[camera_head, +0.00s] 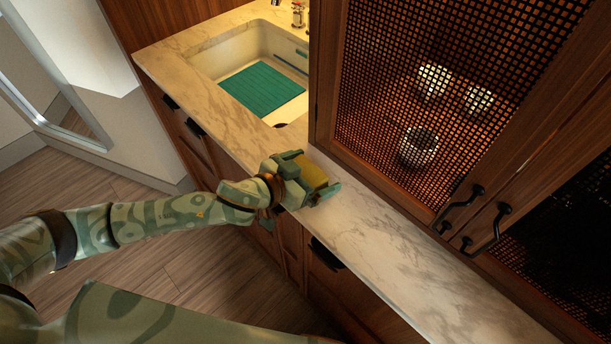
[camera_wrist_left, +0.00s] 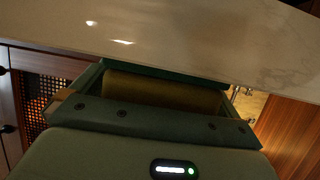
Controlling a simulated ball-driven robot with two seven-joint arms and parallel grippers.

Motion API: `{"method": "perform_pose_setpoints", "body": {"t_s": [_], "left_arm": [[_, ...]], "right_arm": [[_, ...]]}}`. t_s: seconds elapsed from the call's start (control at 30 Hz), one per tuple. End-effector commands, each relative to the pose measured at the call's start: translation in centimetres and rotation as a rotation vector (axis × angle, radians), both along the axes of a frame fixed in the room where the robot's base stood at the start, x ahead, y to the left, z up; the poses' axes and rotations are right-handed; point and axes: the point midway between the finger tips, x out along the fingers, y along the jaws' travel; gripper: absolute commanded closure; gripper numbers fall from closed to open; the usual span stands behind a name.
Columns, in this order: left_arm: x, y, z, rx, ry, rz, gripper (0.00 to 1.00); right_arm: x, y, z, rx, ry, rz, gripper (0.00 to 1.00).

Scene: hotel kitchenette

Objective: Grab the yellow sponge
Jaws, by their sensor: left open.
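The yellow sponge (camera_head: 313,175) is at the marble counter's front edge, between the fingers of my left gripper (camera_head: 318,180). In the left wrist view the sponge (camera_wrist_left: 160,92) shows as a dull yellow block lying between the two green fingers of the gripper (camera_wrist_left: 155,100). The jaws are open around it. I cannot tell whether either finger touches it. Part of the sponge is hidden by the fingers. My right gripper is in neither view.
A sink (camera_head: 235,50) with a teal mat (camera_head: 262,88) is set in the marble counter (camera_head: 400,250) at the back. A mesh-door wooden cabinet (camera_head: 325,100) stands on the counter close to the gripper. Black handles (camera_head: 327,254) stick out from the drawers below.

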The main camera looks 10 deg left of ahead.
Motion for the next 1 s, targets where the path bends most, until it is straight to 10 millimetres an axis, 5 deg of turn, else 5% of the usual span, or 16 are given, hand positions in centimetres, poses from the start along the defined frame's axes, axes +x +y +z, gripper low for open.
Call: {"method": "perform_pose_setpoints", "body": {"t_s": [0.13, 0.3, 0.67, 0.87, 1.0], "left_arm": [[0.0, 0.0, 0.0, 0.000, 0.000, 0.000, 0.00], [0.0, 0.0, 0.0, 0.000, 0.000, 0.000, 0.40], [0.0, 0.0, 0.5, -0.001, -0.001, 0.000, 0.40], [0.0, 0.0, 3.3, -0.002, -0.003, 0.001, 0.40], [-2.3, -0.4, 6.3, -0.003, 0.000, -0.002, 0.40]], "right_arm": [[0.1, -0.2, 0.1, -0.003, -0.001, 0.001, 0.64], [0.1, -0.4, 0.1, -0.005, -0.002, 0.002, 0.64], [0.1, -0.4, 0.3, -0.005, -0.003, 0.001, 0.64], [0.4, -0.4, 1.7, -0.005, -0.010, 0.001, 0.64], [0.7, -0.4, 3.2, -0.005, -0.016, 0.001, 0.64]]}}
